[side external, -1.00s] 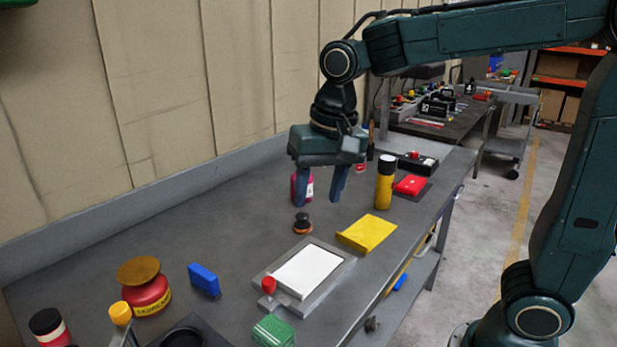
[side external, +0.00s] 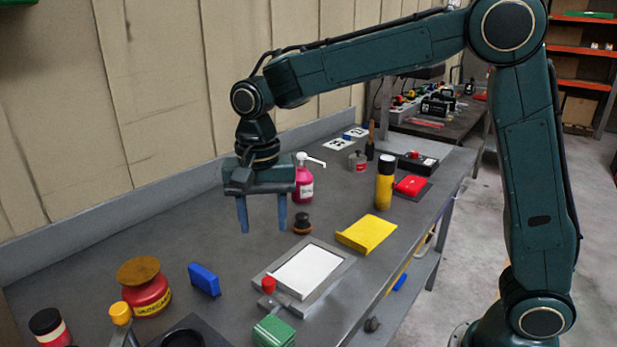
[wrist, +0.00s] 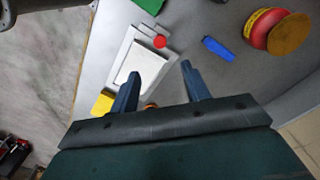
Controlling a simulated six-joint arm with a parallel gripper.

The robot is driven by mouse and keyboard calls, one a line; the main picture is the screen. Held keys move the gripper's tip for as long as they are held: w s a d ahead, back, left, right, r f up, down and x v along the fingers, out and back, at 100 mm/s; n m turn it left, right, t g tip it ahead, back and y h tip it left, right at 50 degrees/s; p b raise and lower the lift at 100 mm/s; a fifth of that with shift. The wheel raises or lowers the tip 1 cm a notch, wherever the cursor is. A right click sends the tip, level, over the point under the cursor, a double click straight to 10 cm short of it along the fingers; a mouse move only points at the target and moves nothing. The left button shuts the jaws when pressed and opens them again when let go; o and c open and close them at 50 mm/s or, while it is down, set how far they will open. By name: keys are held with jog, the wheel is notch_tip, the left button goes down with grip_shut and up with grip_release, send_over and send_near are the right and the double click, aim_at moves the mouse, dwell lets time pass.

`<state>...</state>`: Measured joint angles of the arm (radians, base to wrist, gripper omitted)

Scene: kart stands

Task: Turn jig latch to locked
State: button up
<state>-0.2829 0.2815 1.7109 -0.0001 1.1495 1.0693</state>
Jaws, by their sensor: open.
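The jig (side external: 338,262) is a grey frame with a white plate (side external: 307,271) in it, lying on the grey bench. A latch with a red knob (side external: 268,285) sits at its near left corner; the knob also shows in the wrist view (wrist: 160,41). I cannot tell the latch's exact angle. My gripper (side external: 263,230) points down with its fingers apart and empty, above the bench, behind and to the left of the jig. In the wrist view my gripper (wrist: 159,75) has the jig and its red knob beyond the fingertips, touching nothing.
A green block (side external: 273,332) lies close to the latch. A blue block (side external: 204,279), a red can (side external: 147,292) and a yellow knob (side external: 120,313) stand left.

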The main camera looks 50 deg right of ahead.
aim_at(268, 280)
notch_tip(268, 280, down, 13)
jog(key=shift+f, duration=0.2)
dwell(0.6)
jog(key=c, duration=1)
